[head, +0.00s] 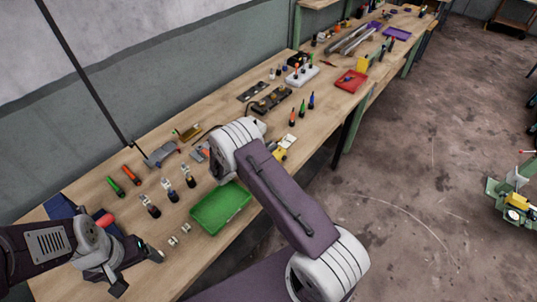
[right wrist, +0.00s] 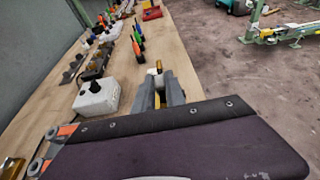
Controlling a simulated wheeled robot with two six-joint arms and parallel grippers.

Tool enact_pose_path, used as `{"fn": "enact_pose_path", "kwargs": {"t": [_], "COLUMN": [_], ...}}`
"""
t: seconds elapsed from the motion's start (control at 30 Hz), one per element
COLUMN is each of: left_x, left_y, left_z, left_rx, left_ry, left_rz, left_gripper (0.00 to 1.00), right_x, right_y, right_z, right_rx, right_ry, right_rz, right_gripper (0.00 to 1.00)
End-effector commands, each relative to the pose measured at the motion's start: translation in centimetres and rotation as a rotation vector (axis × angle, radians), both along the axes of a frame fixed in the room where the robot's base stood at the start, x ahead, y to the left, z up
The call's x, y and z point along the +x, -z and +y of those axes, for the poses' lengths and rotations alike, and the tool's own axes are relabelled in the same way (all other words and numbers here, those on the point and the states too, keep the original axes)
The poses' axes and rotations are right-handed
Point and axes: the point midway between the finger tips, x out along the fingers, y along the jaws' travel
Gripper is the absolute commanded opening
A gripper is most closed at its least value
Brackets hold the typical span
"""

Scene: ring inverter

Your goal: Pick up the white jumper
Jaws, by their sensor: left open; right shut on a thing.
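Two small whitish pieces lie on the bench in the head view, the nearer (head: 172,240) and the farther (head: 185,228), between my left gripper and the green tray (head: 222,207). They are too small to identify surely as jumpers. My left gripper (head: 138,272) is open and empty over the near bench, left of these pieces. My right gripper (right wrist: 160,90) is shut on a small yellow-brown and pale thing (right wrist: 158,68), mostly hidden between its fingers. I cannot tell whether it is the white jumper. In the head view my right arm hides most of the right gripper.
Several black-and-white connectors (head: 165,185) and red and green tools (head: 122,180) stand or lie on the left bench. A white box with a black knob (right wrist: 97,97) is left of my right gripper. A red tray (head: 350,81) lies farther back.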

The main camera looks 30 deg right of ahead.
Motion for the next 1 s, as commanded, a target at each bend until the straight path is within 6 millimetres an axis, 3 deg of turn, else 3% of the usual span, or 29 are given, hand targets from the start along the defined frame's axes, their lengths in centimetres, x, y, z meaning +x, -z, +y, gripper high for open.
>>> {"fn": "enact_pose_path", "kwargs": {"t": [0.2,0.43,1.0], "left_x": [0.0,0.0,0.0], "left_y": [1.2,2.0,2.2], "left_z": [0.0,0.0,0.0], "left_rx": [0.0,0.0,0.0], "left_ry": [0.0,0.0,0.0], "left_rz": [0.0,0.0,0.0], "left_gripper": [0.82,0.82,0.82], "right_x": [-3.4,-6.0,-7.5], "right_y": [-2.7,-5.5,-6.6], "right_z": [-4.4,-8.0,-9.4], "right_rx": [0.0,0.0,0.0], "right_ry": [0.008,0.007,0.038], "right_rz": [0.004,0.003,0.005], "right_gripper": [0.0,0.0,0.0]}}
